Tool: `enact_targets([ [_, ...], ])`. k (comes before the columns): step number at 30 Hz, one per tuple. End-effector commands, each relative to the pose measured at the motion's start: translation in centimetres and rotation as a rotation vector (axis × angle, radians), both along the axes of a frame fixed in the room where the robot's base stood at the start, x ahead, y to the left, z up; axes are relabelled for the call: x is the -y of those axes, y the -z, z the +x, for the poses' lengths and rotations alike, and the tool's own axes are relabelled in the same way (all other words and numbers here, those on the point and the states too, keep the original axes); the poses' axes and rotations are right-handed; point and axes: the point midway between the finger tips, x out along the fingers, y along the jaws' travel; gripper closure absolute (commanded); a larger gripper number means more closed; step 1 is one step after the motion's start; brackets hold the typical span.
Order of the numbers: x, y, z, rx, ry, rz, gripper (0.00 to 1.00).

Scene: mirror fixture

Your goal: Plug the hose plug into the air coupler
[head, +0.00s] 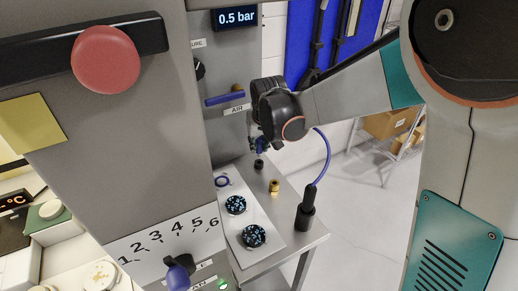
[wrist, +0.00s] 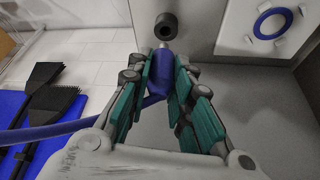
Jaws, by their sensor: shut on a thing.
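My gripper (wrist: 170,85) is shut on the blue hose plug (wrist: 160,82), whose body sits between the teal finger pads. Its metal tip (wrist: 165,46) points away from the gripper towards a black round socket with a hollow centre (wrist: 166,25), which looks like the air coupler. The tip is outside the socket, just short of it in the picture; I cannot tell the exact gap. In the head view the plug (head: 261,145) shows partly below my gripper (head: 258,143), above the black socket (head: 258,165) on the bench.
The blue hose (head: 326,155) curves down to a black cylinder (head: 305,210) on the metal bench (head: 290,245). A brass fitting (head: 274,186) stands near the socket. A white plate (head: 238,251) bears dark round parts and a blue ring (head: 222,181). A grey panel (head: 150,130) stands left.

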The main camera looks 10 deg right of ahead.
Motion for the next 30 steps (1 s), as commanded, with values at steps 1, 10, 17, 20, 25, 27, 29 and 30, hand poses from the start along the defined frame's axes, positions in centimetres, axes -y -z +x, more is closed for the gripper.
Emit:
enact_targets([
  [1, 0.0, -1.4, -0.1, 0.000, 0.000, 0.000, 1.00],
  [10, 0.4, -5.0, -1.2, 0.000, 0.000, 0.000, 1.00],
  [17, 2.4, -4.8, -7.1, 0.000, 0.000, 0.000, 1.00],
  [20, 3.0, -4.5, -9.3, 0.000, 0.000, 0.000, 1.00],
  [25, 3.5, -4.1, -11.0, 0.000, 0.000, 0.000, 1.00],
  [27, 3.5, -4.0, -11.1, 0.000, 0.000, 0.000, 1.00],
  [29, 3.5, -4.0, -11.1, 0.000, 0.000, 0.000, 1.00],
  [30, 3.5, -3.9, -11.1, 0.000, 0.000, 0.000, 1.00],
])
